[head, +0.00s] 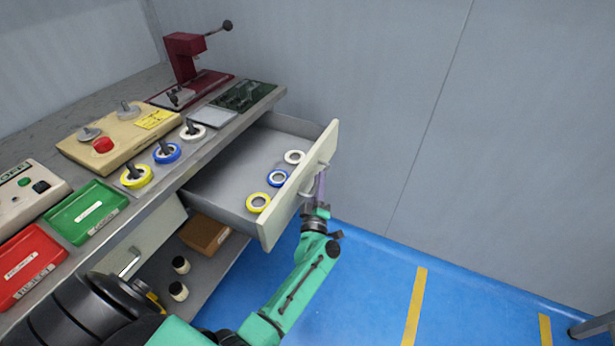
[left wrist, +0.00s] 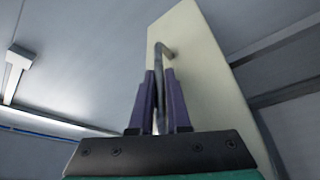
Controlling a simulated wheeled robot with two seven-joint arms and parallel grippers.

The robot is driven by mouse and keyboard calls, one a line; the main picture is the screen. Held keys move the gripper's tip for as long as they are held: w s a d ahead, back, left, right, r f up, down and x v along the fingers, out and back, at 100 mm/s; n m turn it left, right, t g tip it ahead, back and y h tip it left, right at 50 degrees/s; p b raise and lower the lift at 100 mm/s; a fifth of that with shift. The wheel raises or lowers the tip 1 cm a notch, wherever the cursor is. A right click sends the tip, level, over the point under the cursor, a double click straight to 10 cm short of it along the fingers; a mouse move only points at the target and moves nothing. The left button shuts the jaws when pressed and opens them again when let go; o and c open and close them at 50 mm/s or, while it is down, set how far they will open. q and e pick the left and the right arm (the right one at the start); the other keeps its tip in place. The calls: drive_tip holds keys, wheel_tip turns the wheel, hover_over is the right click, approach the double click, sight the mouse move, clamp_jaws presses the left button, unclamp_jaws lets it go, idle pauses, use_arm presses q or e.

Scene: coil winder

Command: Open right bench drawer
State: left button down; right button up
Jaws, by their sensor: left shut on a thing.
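The right bench drawer (head: 291,193) is pulled well out from under the bench in the head view. Inside it lie a white ring (head: 294,157), a blue ring (head: 277,178) and a yellow ring (head: 258,203). My left gripper (head: 319,186) is at the outer face of the drawer front. In the left wrist view its purple fingers (left wrist: 160,105) are shut on the metal bar handle (left wrist: 160,60) of the cream drawer front (left wrist: 205,75). My right gripper is not in view.
The bench top (head: 215,130) carries a red press (head: 187,55), a green tray (head: 87,211), a red tray (head: 30,265) and rings on posts. A second drawer front (head: 150,233) is at the left. A brown box (head: 205,235) sits on the lower shelf. Blue floor (head: 370,285) is clear at right.

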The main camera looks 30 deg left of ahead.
use_arm(q)
drive_tip(key=shift+d, duration=0.9)
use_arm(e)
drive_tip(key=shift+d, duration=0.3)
use_arm(q)
drive_tip(key=c, duration=0.9)
unclamp_jaws()
drive_tip(key=p+v, duration=0.2)
drive_tip(key=v, duration=1.2)
drive_tip(key=shift+s+f, duration=0.1)
drive_tip(key=shift+s, duration=0.15)
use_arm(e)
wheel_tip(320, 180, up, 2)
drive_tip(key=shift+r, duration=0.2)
